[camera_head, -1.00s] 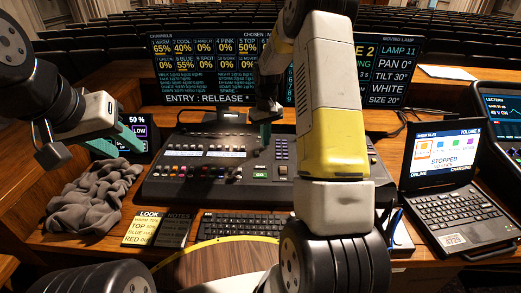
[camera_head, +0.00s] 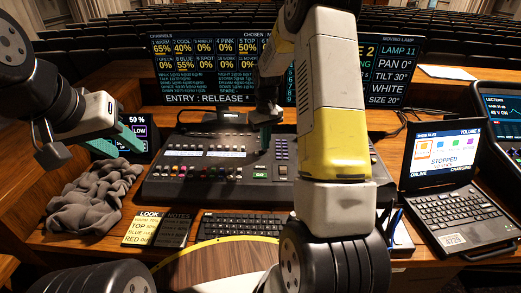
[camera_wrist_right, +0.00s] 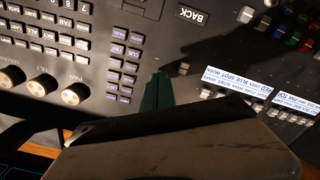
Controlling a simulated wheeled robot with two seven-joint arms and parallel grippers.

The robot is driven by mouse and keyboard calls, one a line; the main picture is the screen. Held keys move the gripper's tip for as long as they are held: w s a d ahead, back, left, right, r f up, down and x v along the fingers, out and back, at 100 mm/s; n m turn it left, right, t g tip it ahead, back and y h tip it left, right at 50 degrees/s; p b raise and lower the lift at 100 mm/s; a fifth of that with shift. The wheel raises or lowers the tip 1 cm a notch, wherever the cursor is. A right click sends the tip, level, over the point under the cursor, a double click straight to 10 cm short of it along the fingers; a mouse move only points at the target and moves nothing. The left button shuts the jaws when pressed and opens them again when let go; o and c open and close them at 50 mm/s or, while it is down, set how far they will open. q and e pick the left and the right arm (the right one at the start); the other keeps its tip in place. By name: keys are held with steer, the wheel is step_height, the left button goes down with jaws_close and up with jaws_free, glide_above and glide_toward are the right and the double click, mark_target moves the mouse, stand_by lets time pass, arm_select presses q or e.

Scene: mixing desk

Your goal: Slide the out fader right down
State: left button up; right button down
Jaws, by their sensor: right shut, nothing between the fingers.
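The mixing desk (camera_head: 165,187) is a dark console in the middle of the head view. My right gripper (camera_head: 263,140) has dark green fingers and is shut and empty over the desk, left of the purple-lit buttons. In the right wrist view, its fingers (camera_wrist_right: 157,92) point at the panel between those buttons and a small single fader cap (camera_wrist_right: 183,68). The cap stands a little apart from the fingertips. I cannot read a label marking it as the out fader. My left gripper (camera_head: 130,138) hangs away from the faders at the left, its opening unclear.
A grey cloth (camera_head: 95,197) lies left of the desk. A keyboard (camera_head: 240,224) and note cards (camera_head: 142,229) are in front. A laptop (camera_head: 450,205) stands at the right. Large screens (camera_head: 195,65) stand behind. The BACK key (camera_wrist_right: 188,16) is near the fingers.

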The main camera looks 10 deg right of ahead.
steer(key=shift+s+a+f, duration=0.1)
steer(key=shift+s+a, duration=0.05)
steer(key=shift+s, duration=0.7)
steer(key=shift+s+a, duration=0.2)
steer(key=shift+s, duration=0.25)
steer(key=shift+w+r, duration=0.15)
steer(key=shift+r, duration=2.4)
steer(key=shift+r, duration=2.5)
